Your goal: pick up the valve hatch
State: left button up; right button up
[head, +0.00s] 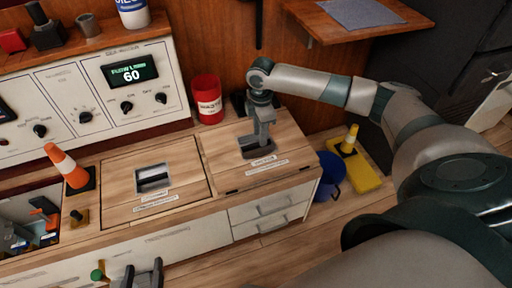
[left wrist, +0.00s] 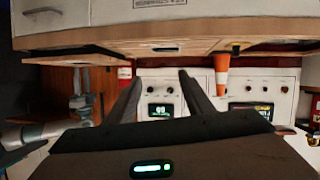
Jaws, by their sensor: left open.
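Two square wooden hatches lie in the counter top in the head view. The left hatch (head: 185,155) and the right hatch (head: 290,145) each have a dark recessed pull and a small label. The labels are too small to read, so I cannot tell which is the valve hatch. My right gripper (head: 260,146) points down into the recess of the right hatch; its fingertips are partly hidden and their gap is unclear. My left gripper (head: 138,276) is low in front of the counter's drawer. In the left wrist view it (left wrist: 160,92) is open and empty, apart from both hatches.
An orange cone (head: 66,168) stands left of the left hatch, near an open compartment (head: 38,208) with tools. A red can (head: 207,98) stands behind the hatches, beside the control panel (head: 85,95). A blue bucket (head: 329,177) and yellow tray (head: 365,179) sit right of the counter.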

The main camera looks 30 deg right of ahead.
aim_at(256, 144)
jog(key=shift+a+f, duration=0.35)
jog(key=shift+f, duration=0.25)
jog(key=f, duration=0.1)
jog(key=a+f+b, duration=0.1)
jog(key=f, duration=0.1)
jog(key=shift+f, duration=0.45)
pick_arm(q)
jog(key=r+t, duration=0.1)
jog(key=d+r+t, duration=0.1)
jog(key=r, duration=0.1)
jog(key=w+r+t, duration=0.1)
jog(key=r, duration=0.1)
jog(key=shift+d+h, duration=0.2)
jog(key=shift+h, duration=0.2)
pick_arm(e)
grip_shut()
pick_arm(q)
jog(key=shift+f, duration=0.1)
pick_arm(e)
jog(key=shift+w+r, duration=0.1)
